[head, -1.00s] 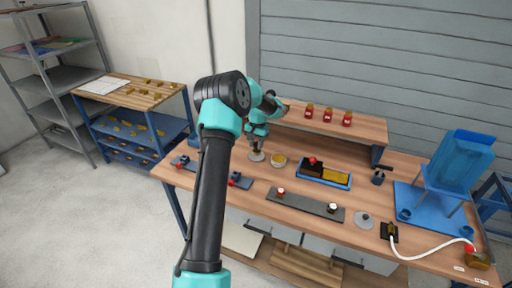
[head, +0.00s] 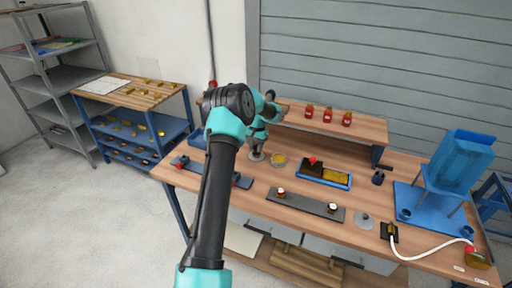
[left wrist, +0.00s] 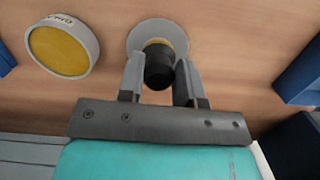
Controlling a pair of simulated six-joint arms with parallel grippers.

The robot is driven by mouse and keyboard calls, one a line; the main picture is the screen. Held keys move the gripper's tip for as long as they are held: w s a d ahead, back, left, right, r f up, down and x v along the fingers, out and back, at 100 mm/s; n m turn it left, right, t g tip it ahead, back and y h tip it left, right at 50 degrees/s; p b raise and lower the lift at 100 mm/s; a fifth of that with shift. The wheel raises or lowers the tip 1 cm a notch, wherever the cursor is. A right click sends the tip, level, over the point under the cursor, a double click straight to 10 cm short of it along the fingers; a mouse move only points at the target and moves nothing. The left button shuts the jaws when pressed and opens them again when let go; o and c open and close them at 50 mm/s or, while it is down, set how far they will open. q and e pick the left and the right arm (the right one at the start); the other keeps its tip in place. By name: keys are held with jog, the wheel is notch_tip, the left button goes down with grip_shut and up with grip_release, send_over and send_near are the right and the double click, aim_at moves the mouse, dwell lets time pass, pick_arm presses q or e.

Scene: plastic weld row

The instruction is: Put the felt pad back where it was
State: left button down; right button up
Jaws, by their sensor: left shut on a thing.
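My left gripper (left wrist: 160,80) is shut on a black round knob-like piece (left wrist: 158,72). A pale grey disc (left wrist: 135,38) with a yellowish middle shows just beyond the knob in the left wrist view. I cannot tell whether the knob touches or is joined to it. In the head view the left gripper (head: 257,148) points down over this disc (head: 256,157) on the workbench. A round grey-rimmed dish with a yellow face (left wrist: 60,48) lies beside it; it also shows in the head view (head: 279,160). I cannot tell for certain which piece is the felt pad.
A blue tray (head: 324,184) with dark and yellow contents lies to the right. A grey strip (head: 306,206) with small knobs and a grey disc with a knob (head: 364,219) lie in front. Red-topped jars (head: 328,115) stand on the raised shelf. Some bench wood around the disc is bare.

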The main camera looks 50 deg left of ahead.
pick_arm(q)
jog(key=shift+f, duration=0.1)
jog(key=c, duration=0.8)
grip_release()
jog(key=r, duration=0.4)
jog(key=w+r, duration=0.1)
jog(key=r, duration=0.7)
jog(key=shift+w+a+r, duration=0.1)
jog(key=shift+w+a, duration=0.05)
jog(key=shift+a, duration=0.1)
